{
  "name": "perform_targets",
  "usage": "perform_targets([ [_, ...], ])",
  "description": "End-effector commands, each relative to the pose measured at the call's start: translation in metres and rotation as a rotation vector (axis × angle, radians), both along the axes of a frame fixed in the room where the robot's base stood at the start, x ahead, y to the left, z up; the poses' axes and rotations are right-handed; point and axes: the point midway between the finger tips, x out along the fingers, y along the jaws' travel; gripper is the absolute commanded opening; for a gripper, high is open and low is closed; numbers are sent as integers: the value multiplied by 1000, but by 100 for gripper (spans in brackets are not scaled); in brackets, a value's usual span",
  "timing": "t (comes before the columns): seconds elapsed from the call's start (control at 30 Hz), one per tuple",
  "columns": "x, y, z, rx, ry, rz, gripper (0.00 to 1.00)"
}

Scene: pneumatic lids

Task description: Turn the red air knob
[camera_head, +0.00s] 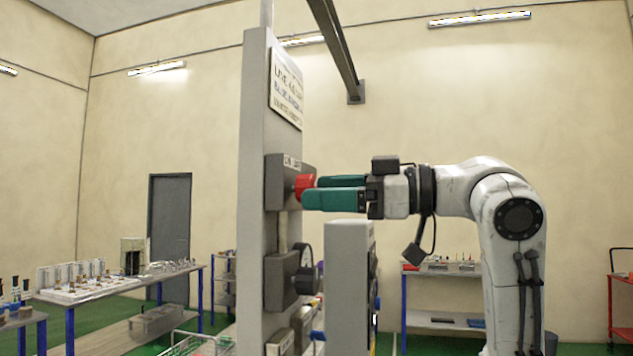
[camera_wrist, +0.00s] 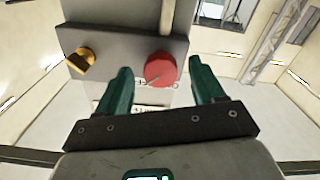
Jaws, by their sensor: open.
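The red air knob (camera_head: 304,186) sits on the front of a grey valve block (camera_head: 281,172) on a tall grey post. My gripper (camera_head: 316,190) reaches it from the right, its teal fingertips at the knob. In the wrist view the round red knob (camera_wrist: 160,69) shows between the two open green fingers (camera_wrist: 160,85), nearer the right one in the picture, with a pointer mark on its face. Gaps show between knob and fingers there; whether either finger touches it I cannot tell.
A brass fitting (camera_wrist: 81,60) sticks out left of the knob in the wrist view. Below the knob are a lower block (camera_head: 284,280) with a dark gauge or wheel and a grey box (camera_head: 347,262) under my gripper. A sign (camera_head: 286,88) hangs above. Tables stand farther off.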

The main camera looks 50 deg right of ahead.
Motion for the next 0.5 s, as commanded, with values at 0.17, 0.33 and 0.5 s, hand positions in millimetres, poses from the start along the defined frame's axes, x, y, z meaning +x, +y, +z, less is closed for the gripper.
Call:
perform_targets([
  [0.17, 15, 5, 1, 1, 0, 1, 68],
  [0.33, 18, 7, 0, -1, -1, -1, 68],
  [0.5, 18, 6, 0, 0, 0, -1, 68],
])
